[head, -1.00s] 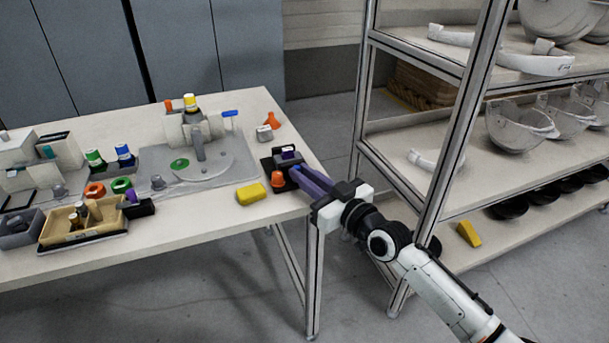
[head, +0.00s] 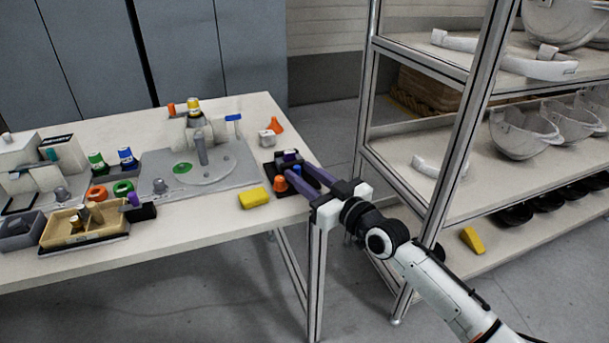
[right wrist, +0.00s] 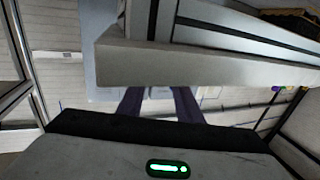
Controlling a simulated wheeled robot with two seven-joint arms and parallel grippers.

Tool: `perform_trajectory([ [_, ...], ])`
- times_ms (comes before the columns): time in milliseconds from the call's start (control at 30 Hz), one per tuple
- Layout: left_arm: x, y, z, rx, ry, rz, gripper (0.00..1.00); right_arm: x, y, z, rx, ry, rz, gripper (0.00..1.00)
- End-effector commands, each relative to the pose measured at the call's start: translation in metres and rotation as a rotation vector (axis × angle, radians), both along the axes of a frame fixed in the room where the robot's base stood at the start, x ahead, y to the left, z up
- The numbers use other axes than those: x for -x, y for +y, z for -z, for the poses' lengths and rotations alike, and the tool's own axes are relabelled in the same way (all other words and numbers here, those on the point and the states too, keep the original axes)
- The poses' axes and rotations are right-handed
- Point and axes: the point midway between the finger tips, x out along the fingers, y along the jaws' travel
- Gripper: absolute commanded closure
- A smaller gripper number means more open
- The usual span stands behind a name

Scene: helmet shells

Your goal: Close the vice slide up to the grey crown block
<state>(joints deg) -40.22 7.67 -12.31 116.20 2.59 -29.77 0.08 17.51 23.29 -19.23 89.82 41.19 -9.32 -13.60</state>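A small dark vice (head: 268,168) stands at the right end of the table, with an orange knob (head: 280,184) on its near side. A small light block with a dark top (head: 290,156) sits at its back; I cannot tell whether this is the grey crown block. My right gripper (head: 296,169) reaches in from the right, its two purple fingers spread apart at the vice, a small blue part showing between them. The fingers hide part of the vice and its slide. The right wrist view also shows the fingers (right wrist: 156,103) apart, with nothing clearly held. My left gripper is out of view.
A yellow block (head: 254,197) lies left of the vice. A grey-white block (head: 267,137) and an orange funnel-like piece (head: 276,124) stand behind it. A grey fixture plate (head: 225,176) is further left. A metal shelf (head: 455,130) with helmet shells rises close to my right arm.

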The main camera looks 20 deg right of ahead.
Motion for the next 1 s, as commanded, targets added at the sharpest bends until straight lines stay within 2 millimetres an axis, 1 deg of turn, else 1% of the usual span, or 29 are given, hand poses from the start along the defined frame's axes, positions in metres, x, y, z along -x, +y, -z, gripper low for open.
perform_trajectory([
  [67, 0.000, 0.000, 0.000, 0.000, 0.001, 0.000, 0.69, 0.002, -0.001, 0.000, 0.000, 0.001, 0.000, 0.68],
  [167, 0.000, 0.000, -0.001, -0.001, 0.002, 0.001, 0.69, 0.010, -0.004, 0.000, 0.000, 0.001, 0.000, 0.68],
  [267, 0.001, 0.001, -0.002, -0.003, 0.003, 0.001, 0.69, 0.026, -0.009, 0.000, 0.001, 0.003, 0.000, 0.68],
  [500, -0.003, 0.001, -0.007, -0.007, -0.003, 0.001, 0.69, 0.070, -0.025, 0.000, 0.002, 0.002, 0.000, 0.68],
  [600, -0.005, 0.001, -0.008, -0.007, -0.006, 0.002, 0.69, 0.083, -0.030, 0.001, 0.001, 0.003, 0.000, 0.68],
  [700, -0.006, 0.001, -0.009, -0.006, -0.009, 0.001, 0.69, 0.092, -0.034, 0.001, 0.002, 0.002, 0.000, 0.68],
  [800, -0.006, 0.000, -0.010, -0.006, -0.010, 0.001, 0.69, 0.096, -0.035, 0.000, 0.001, 0.000, 0.000, 0.68],
  [1000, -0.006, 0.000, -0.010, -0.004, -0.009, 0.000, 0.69, 0.097, -0.035, 0.000, 0.000, -0.001, 0.000, 0.68],
])
